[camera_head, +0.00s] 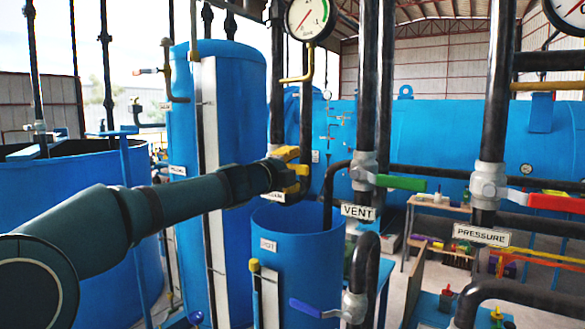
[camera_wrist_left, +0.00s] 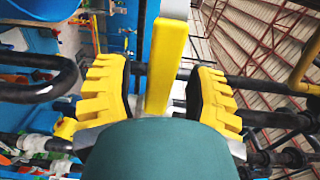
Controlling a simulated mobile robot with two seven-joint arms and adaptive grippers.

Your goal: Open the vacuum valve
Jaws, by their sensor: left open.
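The vacuum valve's yellow lever handle (camera_wrist_left: 166,60) shows in the left wrist view, running between my two yellow-padded fingers. My left gripper (camera_head: 292,170) is open around the lever, with a gap visible on each side of it. In the head view the gripper is at the vertical pipe left of the vent valve. It hides most of the vacuum valve body and part of its label (camera_head: 272,197). My right gripper is not in view.
Right of my gripper is the vent valve with a green handle (camera_head: 401,183). Farther right is the pressure valve with a red handle (camera_head: 556,203). A dial gauge (camera_head: 309,18) hangs above. Dark vertical pipes and an open blue drum (camera_head: 300,245) crowd the space.

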